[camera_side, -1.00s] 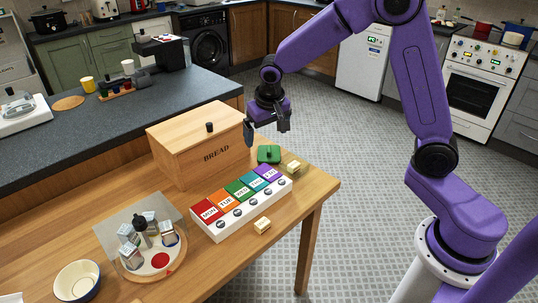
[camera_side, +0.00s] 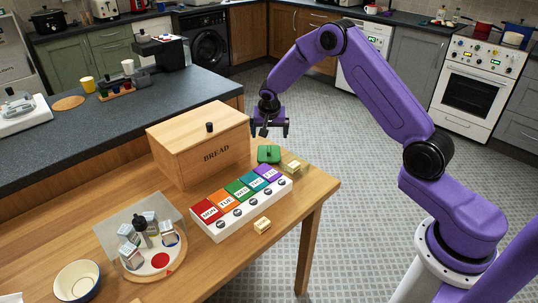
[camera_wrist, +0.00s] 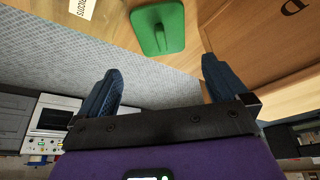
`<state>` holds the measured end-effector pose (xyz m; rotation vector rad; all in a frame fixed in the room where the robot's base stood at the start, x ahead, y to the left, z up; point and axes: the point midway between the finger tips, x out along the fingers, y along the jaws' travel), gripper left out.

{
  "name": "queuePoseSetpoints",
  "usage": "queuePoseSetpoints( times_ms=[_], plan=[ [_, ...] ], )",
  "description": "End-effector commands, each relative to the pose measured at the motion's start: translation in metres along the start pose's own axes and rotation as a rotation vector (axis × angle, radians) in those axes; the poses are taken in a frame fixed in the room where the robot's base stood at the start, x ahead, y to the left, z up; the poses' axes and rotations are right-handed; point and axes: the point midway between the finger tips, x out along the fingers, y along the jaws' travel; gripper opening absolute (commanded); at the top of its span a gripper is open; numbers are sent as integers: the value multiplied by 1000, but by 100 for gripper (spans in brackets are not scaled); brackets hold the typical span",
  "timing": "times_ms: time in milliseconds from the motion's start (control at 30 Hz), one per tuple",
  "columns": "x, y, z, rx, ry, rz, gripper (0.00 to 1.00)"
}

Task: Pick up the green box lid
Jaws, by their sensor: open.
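The green box lid (camera_side: 269,154) lies on the wooden table, between the bread box and a small pale yellow box. In the wrist view the lid (camera_wrist: 158,28) is at the top centre, beyond the fingertips. My gripper (camera_side: 269,134) is above the lid in the side view, apart from it, with its fingers pointing down. In the wrist view my gripper (camera_wrist: 160,80) shows two dark fingers spread wide with nothing between them.
The wooden bread box (camera_side: 200,143) stands close left of the lid. A coloured day-labelled organizer (camera_side: 240,206) lies in front of it. Small pale boxes sit at right (camera_side: 293,167) and in front (camera_side: 262,226). The table's right edge is near.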

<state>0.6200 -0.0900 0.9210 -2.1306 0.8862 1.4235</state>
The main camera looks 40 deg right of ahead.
Motion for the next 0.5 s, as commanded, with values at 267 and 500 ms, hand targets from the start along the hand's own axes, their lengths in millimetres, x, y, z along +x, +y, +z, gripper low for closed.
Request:
queuePoseSetpoints(
  times_ms=[267, 500],
  plan=[
    [45, 0, 1, 0, -1, 2, 100],
    [60, 0, 0, -2, 1, -1, 100]
  ],
)
